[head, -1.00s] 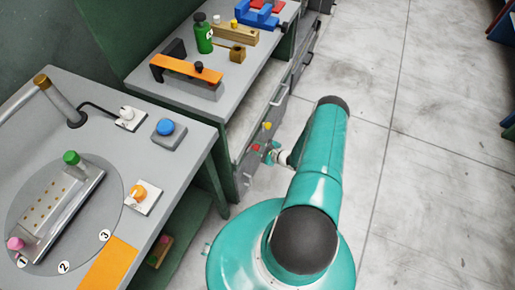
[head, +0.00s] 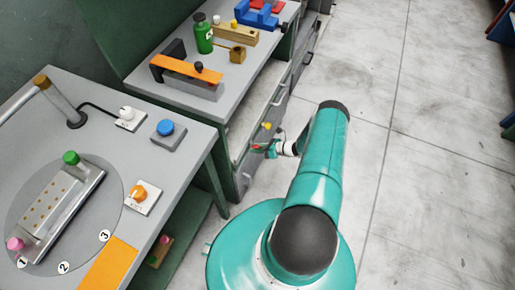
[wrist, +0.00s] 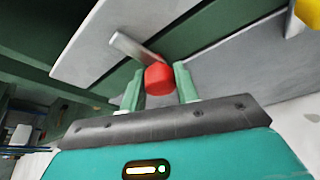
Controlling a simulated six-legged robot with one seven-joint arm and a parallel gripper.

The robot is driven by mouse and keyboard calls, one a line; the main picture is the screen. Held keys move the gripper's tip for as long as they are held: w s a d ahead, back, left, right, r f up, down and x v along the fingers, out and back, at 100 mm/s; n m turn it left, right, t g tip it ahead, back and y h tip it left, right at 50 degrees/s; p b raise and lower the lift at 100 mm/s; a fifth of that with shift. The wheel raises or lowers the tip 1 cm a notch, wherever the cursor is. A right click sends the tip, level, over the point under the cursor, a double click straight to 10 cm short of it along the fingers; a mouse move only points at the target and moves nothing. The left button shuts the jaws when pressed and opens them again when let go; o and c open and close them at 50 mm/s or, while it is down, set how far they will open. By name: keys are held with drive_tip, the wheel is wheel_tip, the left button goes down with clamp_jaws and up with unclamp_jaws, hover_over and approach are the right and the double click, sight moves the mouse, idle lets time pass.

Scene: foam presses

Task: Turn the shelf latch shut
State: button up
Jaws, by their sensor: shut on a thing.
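The shelf latch shows in the wrist view as a red knob (wrist: 158,78) with a flat metal bar (wrist: 134,47) running up and left from it, across the edge of a grey panel. My gripper (wrist: 159,84) has one green finger on each side of the red knob and is shut on it. In the head view my gripper (head: 271,149) is low beside the front of the far bench, below its top. The latch is tiny there and mostly hidden by the gripper.
A yellow knob (head: 267,126) sits just beyond my gripper and also shows at the wrist view's upper right (wrist: 308,12). The bench (head: 140,82) above carries a green bottle (head: 203,34) and an orange-armed press (head: 188,70). Open floor (head: 440,180) lies to the right.

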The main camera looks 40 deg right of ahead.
drive_tip(key=shift+m, duration=0.5)
drive_tip(key=shift+y, duration=0.4)
drive_tip(key=o, duration=1)
drive_tip(key=shift+c, duration=0.2)
drive_tip(key=v, duration=1.4)
drive_tip(key=shift+r, duration=0.15)
